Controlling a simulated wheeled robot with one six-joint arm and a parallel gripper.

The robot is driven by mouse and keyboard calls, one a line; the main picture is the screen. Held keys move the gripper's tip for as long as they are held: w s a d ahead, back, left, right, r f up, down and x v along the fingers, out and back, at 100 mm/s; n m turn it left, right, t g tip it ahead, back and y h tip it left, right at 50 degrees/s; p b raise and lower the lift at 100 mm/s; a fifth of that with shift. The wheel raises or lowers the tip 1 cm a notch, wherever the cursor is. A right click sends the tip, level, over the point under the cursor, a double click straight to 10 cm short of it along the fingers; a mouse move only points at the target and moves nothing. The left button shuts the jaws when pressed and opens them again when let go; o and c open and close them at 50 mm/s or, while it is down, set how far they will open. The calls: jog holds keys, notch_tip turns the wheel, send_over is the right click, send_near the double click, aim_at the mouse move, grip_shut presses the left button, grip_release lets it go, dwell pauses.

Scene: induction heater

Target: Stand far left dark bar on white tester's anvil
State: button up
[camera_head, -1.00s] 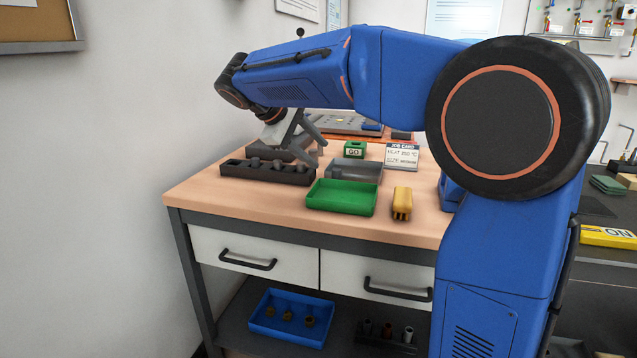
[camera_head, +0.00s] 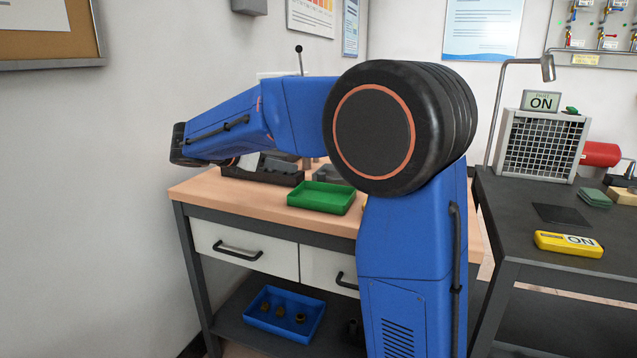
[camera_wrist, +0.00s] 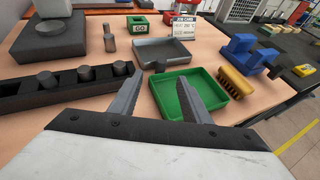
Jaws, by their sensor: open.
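A long dark rack (camera_wrist: 70,92) holds a row of several short dark round bars, standing upright in its holes. In the head view my arm hides most of the rack (camera_head: 262,177).
The green tray (camera_wrist: 185,118) lies right of the rack, with a grey tray (camera_wrist: 163,48) behind it. A yellow brush (camera_wrist: 236,84) and blue blocks (camera_wrist: 242,50) are farther right. A green GO box (camera_wrist: 139,25) and job card (camera_wrist: 185,26) stand at the back.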

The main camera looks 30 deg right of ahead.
send_near(321, 173)
jog(key=x, duration=0.2)
jog(key=shift+w+d+f, duration=0.15)
jog(key=shift+w+d, duration=0.15)
jog(key=shift+s+x, duration=0.15)
jog(key=shift+x, duration=1.15)
jog(key=shift+s+x, duration=0.1)
jog(key=shift+x, duration=1.2)
jog(key=shift+f, duration=0.1)
jog(key=shift+c, duration=0.3)
grip_shut()
